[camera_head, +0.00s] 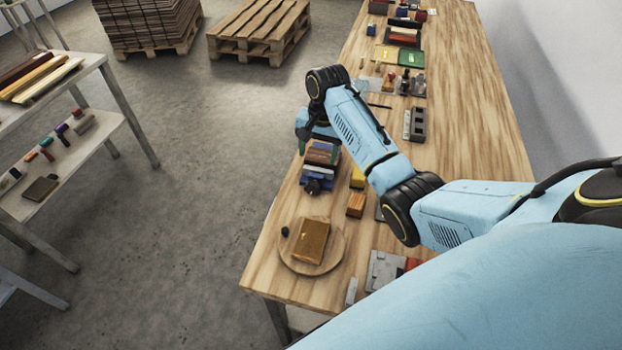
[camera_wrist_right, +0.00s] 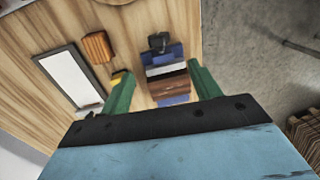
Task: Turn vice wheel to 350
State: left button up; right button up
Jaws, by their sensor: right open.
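The blue vice (camera_head: 318,182) stands near the left edge of the wooden bench, with brown, white and dark layers between its jaws. It also shows in the wrist view (camera_wrist_right: 172,75). A small dark part at its near end (camera_head: 312,187) may be the wheel; it shows at the top of the vice in the wrist view (camera_wrist_right: 159,42). Its markings are too small to read. My right gripper (camera_head: 318,147) is over the far end of the vice, its green fingers (camera_wrist_right: 162,88) open on either side. I cannot tell whether they touch it. My left gripper is not in view.
An orange block (camera_head: 355,205) and a yellow block (camera_head: 357,178) sit right of the vice. A round board (camera_head: 287,262) with a golden-brown block lies nearer. Tools and boxes line the far bench. Open floor lies left, before a shelf (camera_head: 90,150).

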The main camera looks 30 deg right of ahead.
aim_at(314, 182)
jog(key=f, duration=0.3)
jog(key=f+b, duration=0.1)
jog(key=f, duration=0.7)
jog(key=shift+w+a+f+b, duration=0.1)
jog(key=shift+w+a+b, duration=0.1)
jog(key=shift+a+b, duration=0.15)
jog(key=shift+w+f, duration=0.1)
jog(key=shift+f, duration=0.5)
jog(key=shift+c, duration=0.2)
